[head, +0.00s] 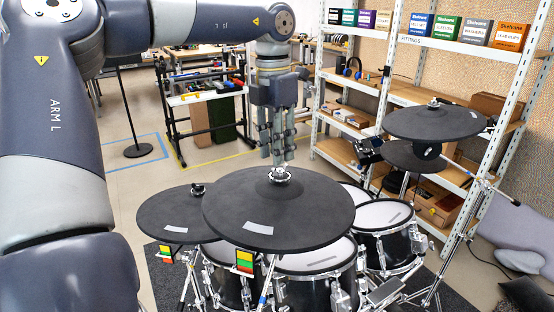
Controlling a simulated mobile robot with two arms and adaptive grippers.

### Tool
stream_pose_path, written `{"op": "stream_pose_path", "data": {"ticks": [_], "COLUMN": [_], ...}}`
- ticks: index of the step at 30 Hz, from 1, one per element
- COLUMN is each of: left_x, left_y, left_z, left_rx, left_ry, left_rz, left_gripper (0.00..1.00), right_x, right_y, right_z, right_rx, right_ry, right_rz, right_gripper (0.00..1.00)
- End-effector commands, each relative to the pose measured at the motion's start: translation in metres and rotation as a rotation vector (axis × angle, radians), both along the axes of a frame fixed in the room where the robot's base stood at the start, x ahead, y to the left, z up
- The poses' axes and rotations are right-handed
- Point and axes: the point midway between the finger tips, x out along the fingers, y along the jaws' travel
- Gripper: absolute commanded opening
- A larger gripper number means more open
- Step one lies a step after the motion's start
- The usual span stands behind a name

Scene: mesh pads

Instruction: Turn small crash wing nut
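A large black cymbal pad (300,215) is in the middle of the head view, with a silver wing nut (280,175) on top at its centre. My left gripper (277,160) points down just above this nut. Its fingertips are close to the nut; I cannot tell whether they touch it or how far apart they are. A smaller black cymbal pad (165,222) sits to the left, partly behind the large one, with its own dark nut (198,189). Which pad is the small crash is not marked. My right gripper is out of view.
Mesh drum pads (383,216) stand below and right of the large cymbal. More black cymbals (435,121) stand higher at the right, before a white shelf rack (379,95). A black stand frame (175,130) is behind my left arm. Open floor (120,195) lies at the left.

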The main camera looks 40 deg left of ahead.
Motion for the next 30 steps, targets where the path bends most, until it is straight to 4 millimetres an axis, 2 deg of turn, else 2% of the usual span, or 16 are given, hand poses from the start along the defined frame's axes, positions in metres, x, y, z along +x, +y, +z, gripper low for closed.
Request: {"op": "stream_pose_path", "data": {"ticks": [4,8,12,17,18,21,22,30], "left_x": [-0.001,-0.001,-0.001,-0.001,-0.001,-0.001,-0.001,0.000], "left_y": [-0.002,-0.002,-0.002,-0.002,-0.002,-0.003,-0.003,-0.003], "left_z": [-0.021,-0.032,-0.036,-0.036,-0.036,-0.036,-0.036,-0.037], "left_rx": [-0.002,-0.001,0.000,0.000,0.000,0.000,0.000,0.002], "left_ry": [0.002,0.000,0.000,0.000,0.000,0.000,-0.001,0.001], "left_rz": [-0.002,-0.001,-0.001,-0.001,-0.001,-0.001,-0.001,0.018], "left_gripper": [0.28,0.28,0.28,0.28,0.25,0.03,0.00,0.00], "right_x": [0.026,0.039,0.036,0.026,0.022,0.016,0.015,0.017], "right_y": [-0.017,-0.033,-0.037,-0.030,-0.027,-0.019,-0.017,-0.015], "right_z": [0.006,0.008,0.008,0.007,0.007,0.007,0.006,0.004], "right_rx": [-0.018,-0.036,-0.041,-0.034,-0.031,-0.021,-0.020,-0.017], "right_ry": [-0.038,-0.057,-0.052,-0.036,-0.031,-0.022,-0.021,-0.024], "right_rz": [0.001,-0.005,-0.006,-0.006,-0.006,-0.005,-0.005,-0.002], "right_gripper": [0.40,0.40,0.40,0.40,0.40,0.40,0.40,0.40]}}
